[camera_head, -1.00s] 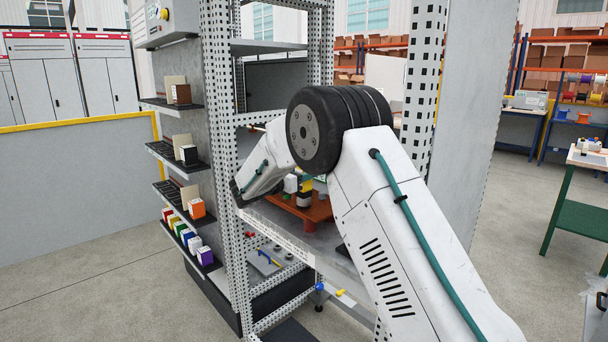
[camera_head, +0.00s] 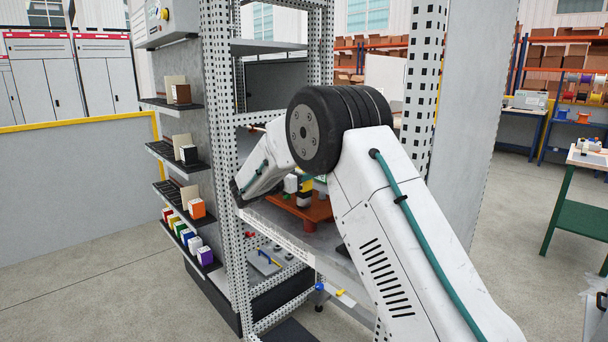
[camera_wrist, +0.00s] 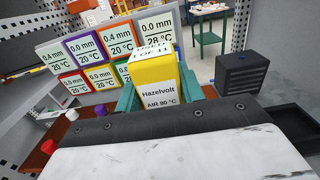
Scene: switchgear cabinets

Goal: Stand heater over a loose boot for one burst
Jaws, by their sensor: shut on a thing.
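In the wrist view, my gripper (camera_wrist: 160,92) has its teal fingers shut on a yellow heater (camera_wrist: 154,82) with a white top, labelled "Hazelvolt AIR 80 °C". A row of cards (camera_wrist: 108,53) reading mm and °C stands behind it. Small white (camera_wrist: 72,115), purple and red caps stand at the left on a red-brown board (camera_wrist: 35,160). I cannot tell which piece is the loose boot. In the head view, the orange-brown board (camera_head: 318,213) sits on a shelf, and my arm hides the gripper and much of the board.
A perforated rack post (camera_head: 222,150) stands close left of my arm, another (camera_head: 424,90) to the right. A shelf (camera_head: 268,47) lies above. In the wrist view, a dark slatted box (camera_wrist: 242,78) and a black tray (camera_wrist: 290,128) are at the right.

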